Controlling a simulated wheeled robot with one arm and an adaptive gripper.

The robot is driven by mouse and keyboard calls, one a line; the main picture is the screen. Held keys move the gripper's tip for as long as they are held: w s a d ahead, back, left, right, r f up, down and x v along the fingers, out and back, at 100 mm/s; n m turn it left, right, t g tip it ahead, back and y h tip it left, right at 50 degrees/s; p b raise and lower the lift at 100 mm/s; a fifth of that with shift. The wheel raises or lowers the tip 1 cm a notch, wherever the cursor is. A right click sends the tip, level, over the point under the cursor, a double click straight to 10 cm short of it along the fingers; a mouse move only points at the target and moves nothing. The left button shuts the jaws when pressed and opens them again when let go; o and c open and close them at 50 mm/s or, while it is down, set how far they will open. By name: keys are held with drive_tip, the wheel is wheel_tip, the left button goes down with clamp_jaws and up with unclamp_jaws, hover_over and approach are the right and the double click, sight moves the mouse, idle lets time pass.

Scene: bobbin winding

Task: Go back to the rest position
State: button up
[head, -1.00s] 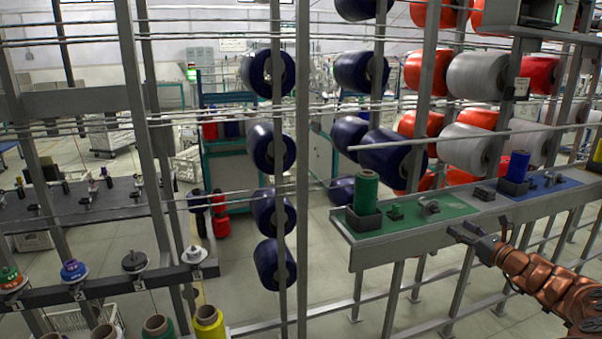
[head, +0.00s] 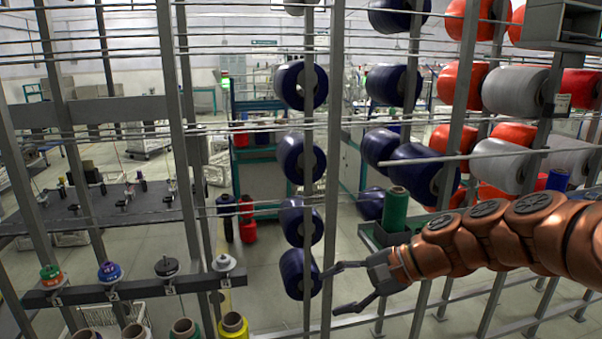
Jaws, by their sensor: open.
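My gripper (head: 338,289) is open and empty. Its two dark fingers point left, in front of the upright metal posts and beside the lowest dark blue spool (head: 293,274). My copper-coloured arm reaches in from the right edge. A green thread cone (head: 395,209) stands on that shelf, just above my wrist in the picture.
At lower left a dark rail (head: 140,286) carries several small bobbins, with thread cones (head: 233,325) below it. Upright posts (head: 333,170) and thin horizontal rods cross the view. Large red, grey and blue spools (head: 515,90) hang at upper right. Some floor (head: 265,300) shows between posts.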

drive_tip(key=s+d+f+n+g+h+p, duration=0.15)
drive_tip(key=s+f+n+h, duration=0.25)
drive_tip(key=s, duration=0.6)
drive_tip(key=s+d+f+n+g+h, duration=0.2)
drive_tip(key=s+f+n+h, duration=0.1)
drive_tip(key=s, duration=0.7)
drive_tip(key=s+d+f+n+h, duration=0.2)
drive_tip(key=s+d+h, duration=0.2)
drive_tip(key=s+d, duration=0.3)
drive_tip(key=shift+s+d+f+g, duration=0.15)
drive_tip(key=shift+s+d+g, duration=0.05)
drive_tip(key=shift+d+g, duration=0.2)
